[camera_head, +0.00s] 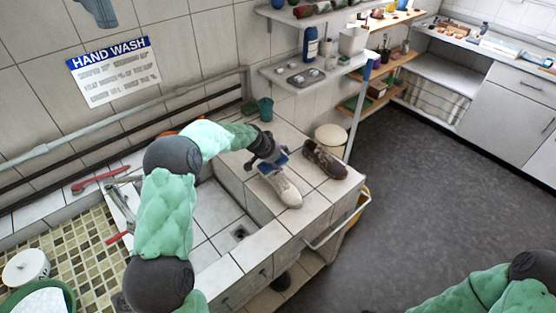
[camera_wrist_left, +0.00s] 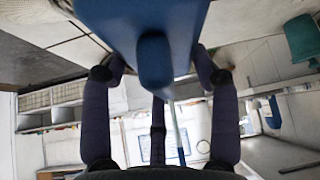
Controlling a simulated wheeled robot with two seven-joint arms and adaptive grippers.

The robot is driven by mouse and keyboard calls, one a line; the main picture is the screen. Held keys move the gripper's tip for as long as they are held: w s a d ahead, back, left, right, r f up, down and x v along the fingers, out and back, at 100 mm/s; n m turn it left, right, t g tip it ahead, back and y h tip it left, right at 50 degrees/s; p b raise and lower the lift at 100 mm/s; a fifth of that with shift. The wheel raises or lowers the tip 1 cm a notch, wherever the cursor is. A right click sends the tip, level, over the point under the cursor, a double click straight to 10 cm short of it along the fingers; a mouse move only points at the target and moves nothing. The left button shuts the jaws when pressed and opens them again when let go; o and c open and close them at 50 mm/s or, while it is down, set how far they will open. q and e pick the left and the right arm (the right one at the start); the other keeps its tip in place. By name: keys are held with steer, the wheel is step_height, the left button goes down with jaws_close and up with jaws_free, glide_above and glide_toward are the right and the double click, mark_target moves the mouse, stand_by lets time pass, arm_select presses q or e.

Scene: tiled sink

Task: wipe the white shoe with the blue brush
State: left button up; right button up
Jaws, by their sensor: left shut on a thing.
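The white shoe (camera_head: 286,190) stands on the tiled ledge beside the sink, its toe toward the front. My left gripper (camera_head: 267,158) is over its ankle end and is shut on the blue brush (camera_head: 279,160). In the left wrist view the blue brush (camera_wrist_left: 155,62) fills the top middle, between the dark fingers. The brush is close to the shoe's opening; whether it touches the shoe is hard to tell. The gripper hides part of the brush and of the shoe's back. My right gripper is out of view; only part of its arm shows at the lower right.
A brown shoe (camera_head: 325,162) stands just right of the white one. The sink basin (camera_head: 214,213) opens to the left. A teal cup (camera_head: 265,109) stands behind, near the wall. A metal rail (camera_head: 337,220) runs along the front edge. Shelves (camera_head: 310,74) hang at the back.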

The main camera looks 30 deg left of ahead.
arm_select(q)
steer(key=r, duration=0.1)
steer(key=r+p, duration=0.1)
steer(key=r, duration=0.2)
steer(key=shift+s+d+r, duration=0.1)
steer(key=shift+d, duration=0.25)
steer(key=shift+a+r+p, duration=0.2)
steer(key=shift+r+p, duration=0.35)
steer(key=shift+p, duration=0.05)
steer(key=shift+r+p, duration=0.75)
steer(key=shift+r, duration=0.7)
steer(key=shift+a, duration=0.1)
